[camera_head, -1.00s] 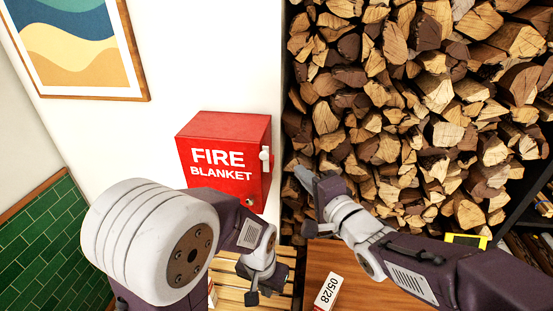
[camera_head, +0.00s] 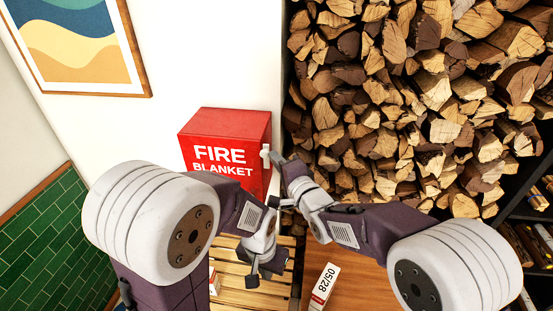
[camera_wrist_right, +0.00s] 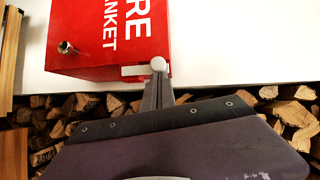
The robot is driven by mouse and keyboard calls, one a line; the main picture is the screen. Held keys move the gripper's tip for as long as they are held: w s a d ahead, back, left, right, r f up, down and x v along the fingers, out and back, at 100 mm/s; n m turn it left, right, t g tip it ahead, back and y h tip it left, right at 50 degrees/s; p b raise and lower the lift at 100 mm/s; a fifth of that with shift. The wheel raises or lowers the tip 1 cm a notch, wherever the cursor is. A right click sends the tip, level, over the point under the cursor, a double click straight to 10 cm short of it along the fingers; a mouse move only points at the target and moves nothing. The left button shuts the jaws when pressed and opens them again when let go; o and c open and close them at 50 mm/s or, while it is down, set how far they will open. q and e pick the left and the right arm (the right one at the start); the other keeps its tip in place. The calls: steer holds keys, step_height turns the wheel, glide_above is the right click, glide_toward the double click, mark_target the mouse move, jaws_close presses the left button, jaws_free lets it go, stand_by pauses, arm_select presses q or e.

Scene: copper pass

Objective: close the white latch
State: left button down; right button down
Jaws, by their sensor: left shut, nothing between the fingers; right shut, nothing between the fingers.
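The white latch (camera_head: 266,153) sits on the right edge of the red fire blanket box (camera_head: 218,127). In the right wrist view the latch (camera_wrist_right: 134,71) is a short white bar with a round knob at one end. My right gripper (camera_head: 277,159) is shut and empty, its tips just right of the latch. In the right wrist view its fingertips (camera_wrist_right: 158,84) overlap the knob's lower edge; I cannot tell whether they touch. My left gripper (camera_head: 262,272) is shut and empty, low in front of the box and over the wooden slats.
Stacked firewood (camera_head: 400,110) fills the right side behind my right arm. A slatted wooden surface (camera_head: 228,268) lies below the box. A small metal knob (camera_wrist_right: 66,47) is on the box.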

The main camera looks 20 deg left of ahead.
steer(key=shift+r, duration=0.2)
steer(key=shift+s+a+n, duration=0.1)
steer(key=shift+a+n, duration=0.2)
steer(key=shift+a+r+n+g+h+p, duration=0.15)
steer(key=shift+n+g+h+p, duration=0.15)
steer(key=shift+p, duration=0.15)
